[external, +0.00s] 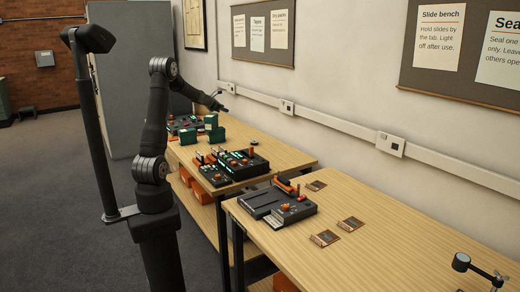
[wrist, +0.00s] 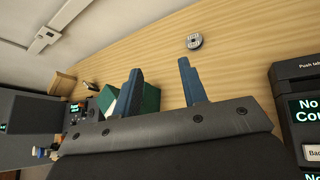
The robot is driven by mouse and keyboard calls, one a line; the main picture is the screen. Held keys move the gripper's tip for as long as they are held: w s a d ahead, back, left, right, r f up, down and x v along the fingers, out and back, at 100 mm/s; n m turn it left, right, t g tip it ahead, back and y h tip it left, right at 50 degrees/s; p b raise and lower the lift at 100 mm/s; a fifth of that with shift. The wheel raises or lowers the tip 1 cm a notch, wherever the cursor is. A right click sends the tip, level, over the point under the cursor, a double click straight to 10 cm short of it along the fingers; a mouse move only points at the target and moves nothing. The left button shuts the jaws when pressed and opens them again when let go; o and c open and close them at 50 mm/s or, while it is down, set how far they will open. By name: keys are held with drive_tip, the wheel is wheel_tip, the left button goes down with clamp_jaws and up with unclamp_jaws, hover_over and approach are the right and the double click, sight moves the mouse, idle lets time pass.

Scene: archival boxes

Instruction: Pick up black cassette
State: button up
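I cannot clearly make out a black cassette in either view. My gripper (external: 220,107) is raised above the far bench in the external view. In the wrist view my gripper (wrist: 160,66) has its two blue fingers spread apart, with only bare wood showing between them. A small round grey object (wrist: 194,41) lies on the wood beyond the fingers. A green box (wrist: 149,100) stands behind the left finger and is partly hidden by it. Green boxes (external: 217,134) also show below my gripper in the external view.
Dark machines with lit displays (external: 241,163) stand on the far bench; one (wrist: 298,105) edges into the wrist view at right. A grey machine (external: 278,204) and several small brown-framed pieces (external: 351,223) are on the near bench. Its front right is mostly clear.

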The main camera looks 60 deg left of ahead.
drive_tip(key=s+d+f+m+g+h, duration=0.2)
drive_tip(key=d+f+m+g, duration=0.15)
drive_tip(key=d+m, duration=0.65)
drive_tip(key=s+d+f+m+g+h, duration=0.2)
drive_tip(key=d+f+m, duration=0.2)
drive_tip(key=d+m, duration=0.55)
drive_tip(key=s+d+f+m+g+y, duration=0.1)
drive_tip(key=s+d+m+g+y, duration=0.15)
drive_tip(key=s+m, duration=0.5)
drive_tip(key=s+d+m+g+y, duration=0.25)
drive_tip(key=s+m+g, duration=0.2)
drive_tip(key=m, duration=0.65)
drive_tip(key=s+a+r+m+y, duration=0.1)
drive_tip(key=s+r+m+y, duration=0.3)
drive_tip(key=r+m+y, duration=0.8)
drive_tip(key=m+h, duration=0.3)
approach(201, 155)
drive_tip(key=shift+t, duration=0.35)
drive_tip(key=x, duration=0.4)
drive_tip(key=s+x, duration=0.1)
drive_tip(key=x, duration=0.2)
drive_tip(key=shift+s+r, duration=0.1)
drive_tip(key=shift+r, duration=0.05)
drive_tip(key=shift+w+x, duration=0.15)
drive_tip(key=shift+x, duration=1.2)
drive_tip(key=shift+w+x, duration=0.15)
drive_tip(key=shift+x, duration=1.25)
